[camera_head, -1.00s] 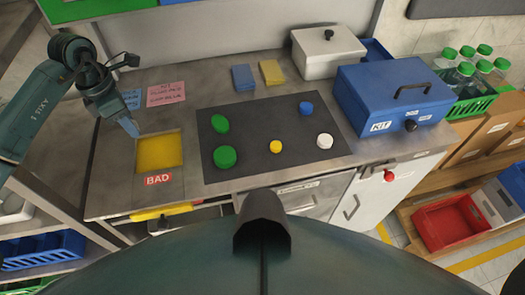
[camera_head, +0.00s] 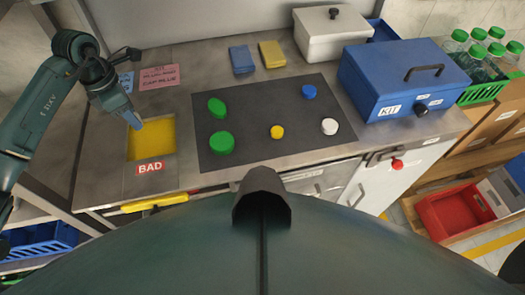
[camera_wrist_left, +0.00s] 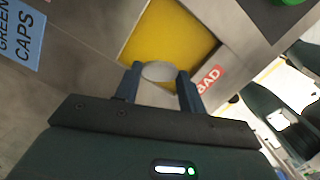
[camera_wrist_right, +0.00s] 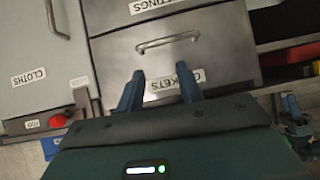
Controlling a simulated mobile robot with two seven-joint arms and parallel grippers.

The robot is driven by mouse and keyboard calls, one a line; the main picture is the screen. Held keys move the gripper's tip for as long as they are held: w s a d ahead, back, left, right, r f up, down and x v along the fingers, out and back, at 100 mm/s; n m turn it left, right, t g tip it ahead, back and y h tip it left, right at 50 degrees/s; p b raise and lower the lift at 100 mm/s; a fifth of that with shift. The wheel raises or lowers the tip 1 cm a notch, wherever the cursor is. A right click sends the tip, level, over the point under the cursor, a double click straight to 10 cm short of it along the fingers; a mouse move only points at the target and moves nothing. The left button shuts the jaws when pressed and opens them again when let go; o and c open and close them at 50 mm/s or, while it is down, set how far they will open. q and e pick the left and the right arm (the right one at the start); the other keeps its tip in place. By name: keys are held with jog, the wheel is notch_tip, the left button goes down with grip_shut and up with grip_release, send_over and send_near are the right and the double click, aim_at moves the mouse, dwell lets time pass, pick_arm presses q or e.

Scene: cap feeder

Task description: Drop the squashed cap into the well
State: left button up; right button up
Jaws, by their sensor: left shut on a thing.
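My left gripper (camera_head: 136,122) is over the upper left part of the yellow-floored well (camera_head: 158,146), which has a red BAD label at its front edge. In the left wrist view the gripper (camera_wrist_left: 158,78) is shut on a pale round cap (camera_wrist_left: 158,72), held between its fingertips. The yellow well (camera_wrist_left: 170,32) lies just beyond it. The cap is hidden in the head view, and I cannot tell how squashed it is. My right gripper (camera_wrist_right: 160,88) shows only in its wrist view, open and empty, in front of a drawer cabinet.
A dark mat (camera_head: 250,145) right of the well carries two green caps, a blue, a yellow and a white one (camera_head: 329,126). A blue KIT box (camera_head: 370,85) and a pale lidded box (camera_head: 325,38) stand behind. Sponges (camera_head: 241,60) and paper notes (camera_head: 159,77) lie at the back.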

pick_arm(q)
jog(key=o, duration=1.1)
jog(key=r+p, duration=0.1)
jog(key=r, duration=0.1)
jog(key=r+p, duration=0.3)
jog(key=r, duration=0.1)
jog(key=shift+s+a+r+p, duration=0.15)
jog(key=shift+a+r+p, duration=0.15)
jog(key=r, duration=0.6)
jog(key=shift+s+a+r, duration=0.3)
jog(key=shift+a, duration=0.05)
pick_arm(e)
jog(key=shift+s+d+r+g+h, duration=0.3)
jog(key=shift+d+r+g, duration=0.1)
jog(key=shift+d+r, duration=0.1)
